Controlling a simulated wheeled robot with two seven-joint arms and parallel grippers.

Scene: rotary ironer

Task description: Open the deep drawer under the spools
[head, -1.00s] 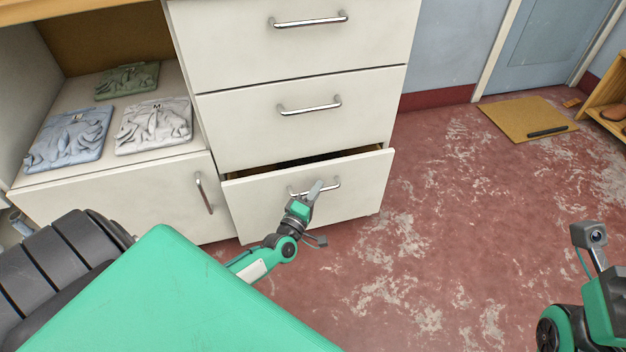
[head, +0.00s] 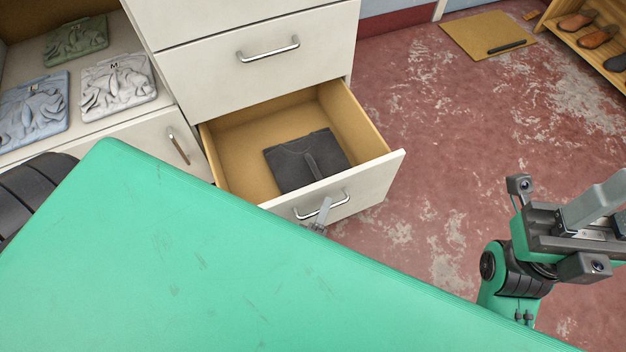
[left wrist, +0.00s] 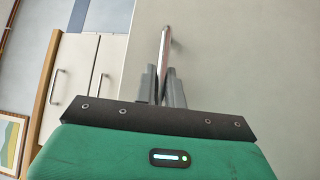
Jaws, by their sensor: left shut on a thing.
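The bottom drawer (head: 372,186) of the white cabinet is pulled well out, and its wooden inside shows. A dark folded garment (head: 306,160) lies in it. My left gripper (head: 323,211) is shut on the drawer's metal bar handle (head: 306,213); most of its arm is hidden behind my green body. In the left wrist view, the handle (left wrist: 165,48) stands between the two fingers (left wrist: 161,86). My right gripper (head: 590,212) is raised at the right, away from the cabinet; its jaw gap does not show clearly. No spools are in view.
Two shut drawers stand above, the nearer with a handle (head: 268,50). A shut cupboard door (head: 150,142) is left of the drawer, below folded shirts (head: 118,84). Red floor (head: 430,150) is clear to the right; a mat (head: 487,36) and shoe rack (head: 592,45) lie beyond.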

